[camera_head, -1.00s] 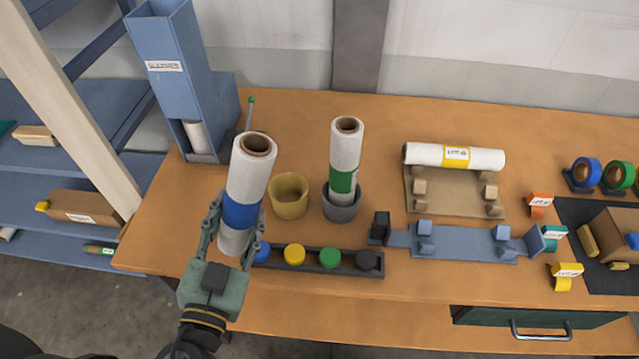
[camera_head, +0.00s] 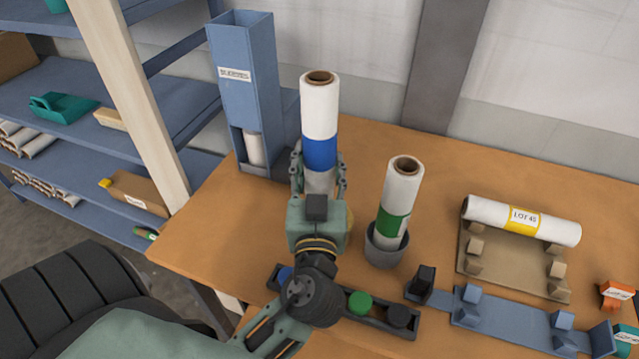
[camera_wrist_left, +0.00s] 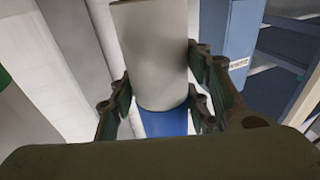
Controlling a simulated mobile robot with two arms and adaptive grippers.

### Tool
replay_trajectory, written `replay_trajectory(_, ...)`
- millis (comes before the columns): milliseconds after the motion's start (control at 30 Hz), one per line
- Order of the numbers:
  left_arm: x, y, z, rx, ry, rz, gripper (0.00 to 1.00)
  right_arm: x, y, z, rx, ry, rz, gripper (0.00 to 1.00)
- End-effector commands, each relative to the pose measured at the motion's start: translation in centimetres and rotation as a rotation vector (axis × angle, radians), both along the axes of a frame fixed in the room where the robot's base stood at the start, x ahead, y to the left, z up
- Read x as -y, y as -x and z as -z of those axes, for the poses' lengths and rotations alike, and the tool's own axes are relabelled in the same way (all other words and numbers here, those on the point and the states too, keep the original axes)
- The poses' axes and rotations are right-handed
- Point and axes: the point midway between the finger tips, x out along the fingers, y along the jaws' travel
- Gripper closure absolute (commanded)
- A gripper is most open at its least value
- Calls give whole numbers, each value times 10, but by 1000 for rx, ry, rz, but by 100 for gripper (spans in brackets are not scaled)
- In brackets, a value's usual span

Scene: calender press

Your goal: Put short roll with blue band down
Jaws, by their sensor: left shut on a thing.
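The short roll with the blue band (camera_head: 320,110) stands upright in my left gripper (camera_head: 318,178), which is shut on it below the blue band. In the left wrist view the roll (camera_wrist_left: 155,60) is between the fingers (camera_wrist_left: 160,100), white part toward the top and blue band lower. My right gripper is not in view.
A green-banded roll (camera_head: 400,195) stands in a grey cup (camera_head: 384,247). A blue dispenser (camera_head: 245,90) stands at the back left. A yellow-banded roll (camera_head: 520,220) lies on a tan cradle (camera_head: 510,270). A dark tray of caps (camera_head: 375,318) is at the front.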

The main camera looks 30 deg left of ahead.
Motion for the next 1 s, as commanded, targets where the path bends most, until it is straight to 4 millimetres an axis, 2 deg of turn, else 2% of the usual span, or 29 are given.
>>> replay_trajectory(300, 0, 0, 37, 0, -4, 3, 95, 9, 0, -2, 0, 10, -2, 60)
replay_trajectory(567, 0, 0, 38, 2, -1, 2, 95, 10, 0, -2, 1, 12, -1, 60)
replay_trajectory(1000, 0, 0, 48, 2, 0, 1, 95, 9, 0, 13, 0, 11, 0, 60)
